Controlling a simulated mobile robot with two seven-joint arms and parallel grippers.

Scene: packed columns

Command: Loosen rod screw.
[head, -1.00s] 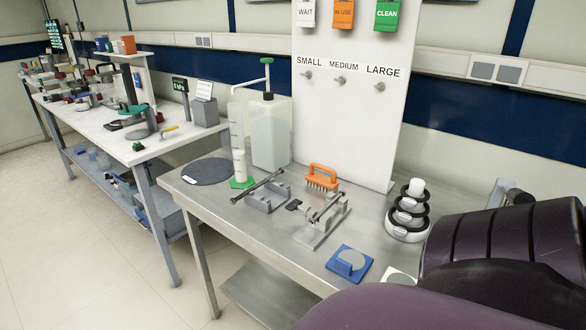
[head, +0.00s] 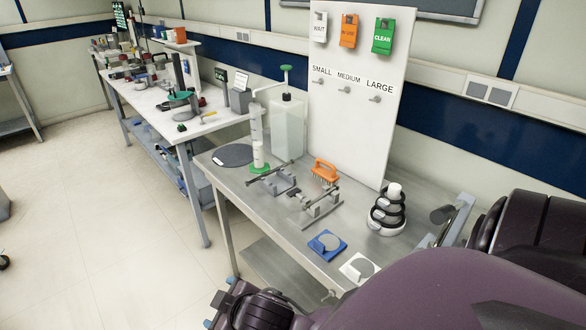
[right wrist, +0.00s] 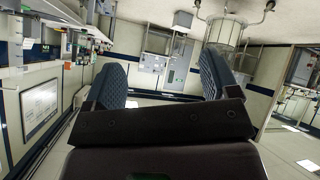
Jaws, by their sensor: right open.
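In the head view, a rod (head: 323,202) lies across a grey clamp stand (head: 317,221) on the metal bench. A screw with a dark knob (head: 295,194) sits at the stand's left side; its thread is too small to make out. A second rod (head: 269,166) lies across a grey holder (head: 277,186) further left. In the right wrist view, my right gripper (right wrist: 160,70) is open, its two dark blue padded fingers wide apart with nothing between them. It points at the room, with no rod or screw in that view.
Stacked black-and-white rings (head: 387,212) stand right. A blue pad (head: 327,243) and a white pad (head: 359,267) lie at the front edge. My purple arm fills the lower right.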

